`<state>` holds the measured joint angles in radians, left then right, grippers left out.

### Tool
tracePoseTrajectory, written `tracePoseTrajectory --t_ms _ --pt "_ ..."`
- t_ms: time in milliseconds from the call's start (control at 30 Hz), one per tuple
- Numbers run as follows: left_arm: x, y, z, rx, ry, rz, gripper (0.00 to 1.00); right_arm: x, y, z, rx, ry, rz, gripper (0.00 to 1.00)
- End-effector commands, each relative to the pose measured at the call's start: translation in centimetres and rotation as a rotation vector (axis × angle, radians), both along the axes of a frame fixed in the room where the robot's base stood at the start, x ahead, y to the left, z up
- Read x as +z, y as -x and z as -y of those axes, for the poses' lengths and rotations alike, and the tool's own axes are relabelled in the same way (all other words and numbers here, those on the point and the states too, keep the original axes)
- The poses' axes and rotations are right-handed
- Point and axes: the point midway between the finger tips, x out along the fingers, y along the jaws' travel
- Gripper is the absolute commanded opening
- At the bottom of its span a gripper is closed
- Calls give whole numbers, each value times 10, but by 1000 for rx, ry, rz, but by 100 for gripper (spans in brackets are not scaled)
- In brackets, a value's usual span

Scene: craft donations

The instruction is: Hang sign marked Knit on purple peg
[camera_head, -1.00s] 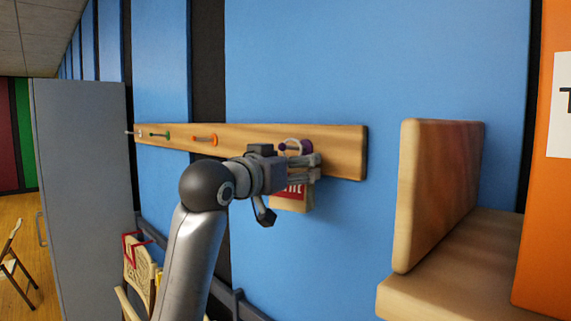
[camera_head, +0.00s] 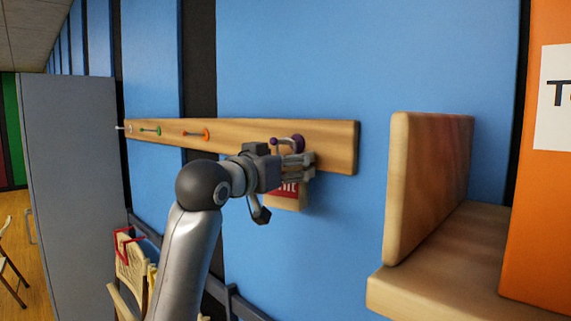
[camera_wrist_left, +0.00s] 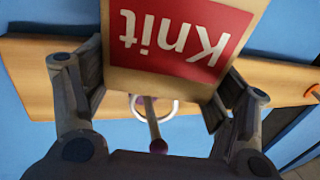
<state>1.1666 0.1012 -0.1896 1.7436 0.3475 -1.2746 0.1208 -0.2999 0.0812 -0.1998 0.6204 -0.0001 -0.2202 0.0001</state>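The sign marked Knit (camera_wrist_left: 180,40) has a red label with white lettering, upside down in the left wrist view. In the head view it shows partly below my fingers (camera_head: 287,198). Its pale ring (camera_wrist_left: 168,117) is around the purple peg (camera_wrist_left: 153,128), whose ball end points toward the wrist camera. The peg also shows in the head view (camera_head: 297,142). My left gripper (camera_wrist_left: 160,95) is open, with one finger on each side of the sign, very close to its edges. My right gripper is not in view.
A wooden shelf (camera_head: 430,280) with an upright side stands to the right. A grey cabinet (camera_head: 75,190) stands at left.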

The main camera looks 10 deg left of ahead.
Motion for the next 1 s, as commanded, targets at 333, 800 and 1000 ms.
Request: tracePoseTrajectory --t_ms 333,800,1000 --pt "0 0 0 0 0 0 100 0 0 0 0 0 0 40" --pt "0 33 -11 1 -1 3 100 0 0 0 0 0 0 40" --pt "1 71 -24 1 -1 3 100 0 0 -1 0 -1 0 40"
